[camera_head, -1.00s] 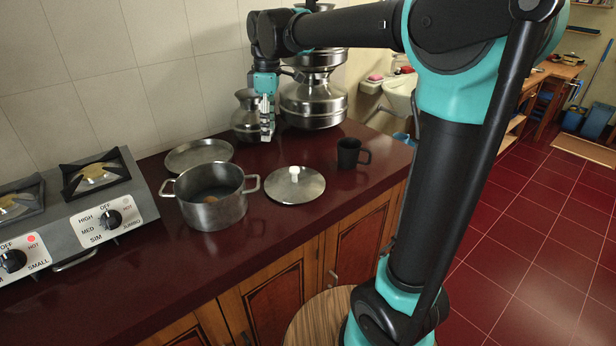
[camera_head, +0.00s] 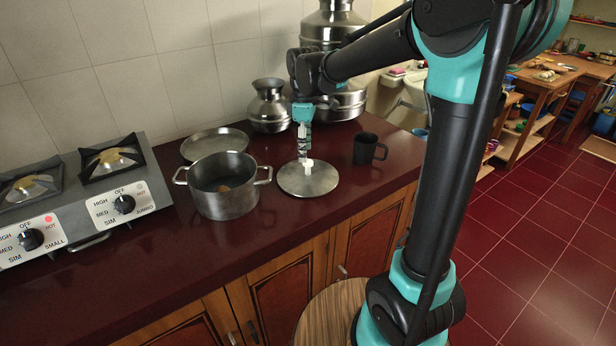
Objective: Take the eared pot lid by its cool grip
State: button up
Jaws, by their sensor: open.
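The lid (camera_head: 308,182) is a round, flat metal disc lying on the dark red counter, with a small white grip (camera_head: 308,163) at its middle.
A black mug (camera_head: 367,149) stands right of the lid. A shallow metal plate (camera_head: 214,141) lies behind the pot. Metal vessels (camera_head: 269,108) stand against the wall. A stove (camera_head: 85,200) with knobs is at left. The counter (camera_head: 250,245) in front is clear.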

aim_at(308, 162)
jog(key=shift+d+f, duration=0.25)
jog(key=shift+f, duration=1.15)
jog(key=shift+d+f, duration=0.2)
jog(key=shift+f, duration=1.2)
jog(key=shift+c, duration=0.5)
grip_shut()
